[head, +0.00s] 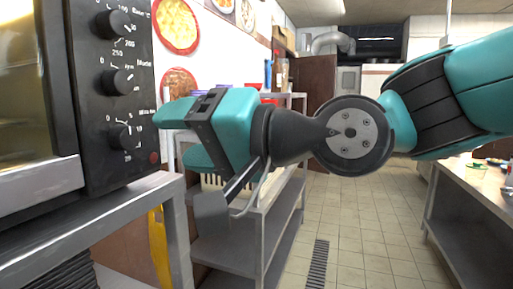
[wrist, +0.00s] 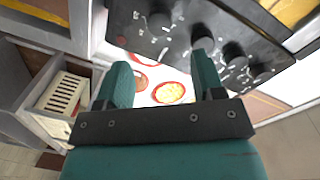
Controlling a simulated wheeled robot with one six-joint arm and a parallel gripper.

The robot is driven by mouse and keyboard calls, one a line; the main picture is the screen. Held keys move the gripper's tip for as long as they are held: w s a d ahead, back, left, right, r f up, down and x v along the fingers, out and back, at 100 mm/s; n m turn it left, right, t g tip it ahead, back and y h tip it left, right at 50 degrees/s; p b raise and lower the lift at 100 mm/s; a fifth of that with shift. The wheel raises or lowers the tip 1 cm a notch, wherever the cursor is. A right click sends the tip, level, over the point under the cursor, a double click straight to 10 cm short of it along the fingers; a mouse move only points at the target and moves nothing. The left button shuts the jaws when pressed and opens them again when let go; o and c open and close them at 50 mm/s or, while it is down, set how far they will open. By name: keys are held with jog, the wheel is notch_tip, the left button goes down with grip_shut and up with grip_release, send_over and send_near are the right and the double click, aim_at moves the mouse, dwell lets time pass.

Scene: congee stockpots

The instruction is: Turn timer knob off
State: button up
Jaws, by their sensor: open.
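The timer knob (head: 120,137) is the black round knob lowest in view on the oven's dark control panel (head: 92,165), above a small red light, at left in the head view. In the wrist view it appears to be the knob (wrist: 160,18) nearest the red light, at the top. Its exact pointer setting is too small to tell. My gripper (head: 174,135) is to the right of the panel, with its fingers pointing left toward it. It is open and empty, with a gap between the teal fingers (wrist: 161,62) and the knob.
Other black knobs, including the middle one (head: 118,82) and upper one (head: 113,23), sit above the timer knob. The oven stands on a grey metal table (head: 120,212). A metal shelf unit (head: 232,245) stands beyond my gripper. The tiled floor (head: 345,240) is clear at centre.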

jog(key=b+v, duration=0.1)
jog(key=v, duration=0.7)
jog(key=shift+s+d, duration=0.2)
jog(key=shift+d, duration=0.15)
